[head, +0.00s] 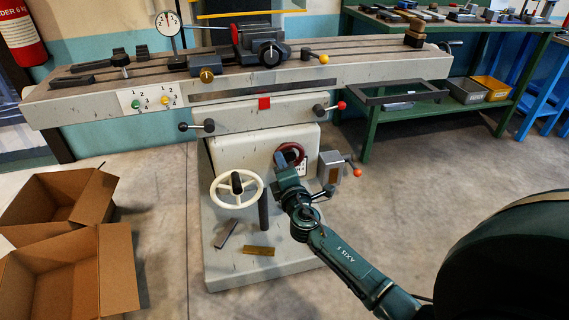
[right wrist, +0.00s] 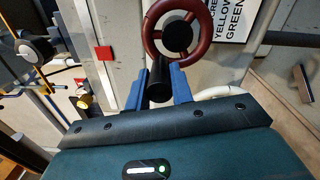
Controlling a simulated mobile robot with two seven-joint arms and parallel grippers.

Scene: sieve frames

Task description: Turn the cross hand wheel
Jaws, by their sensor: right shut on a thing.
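A dark red round hand wheel (head: 298,148) is on the front of the grey machine, and shows near the top of the right wrist view (right wrist: 204,32) with a dark hub (right wrist: 178,37). A black cylindrical handle (right wrist: 160,76) stands out below it towards me. My right gripper (head: 281,158) is at the wheel's lower left. In the right wrist view its blue fingers (right wrist: 157,88) stand on both sides of the black handle, shut on it. A larger white spoked hand wheel (head: 216,182) is to the left and lower. My left gripper is not in view.
A grey box with an orange-knobbed lever (head: 332,167) is just right of my gripper. Red-knobbed (head: 341,105) and black-knobbed (head: 184,126) levers stick out above. Two loose bars lie on the machine base (head: 228,272). Open cardboard boxes (head: 122,265) stand at left.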

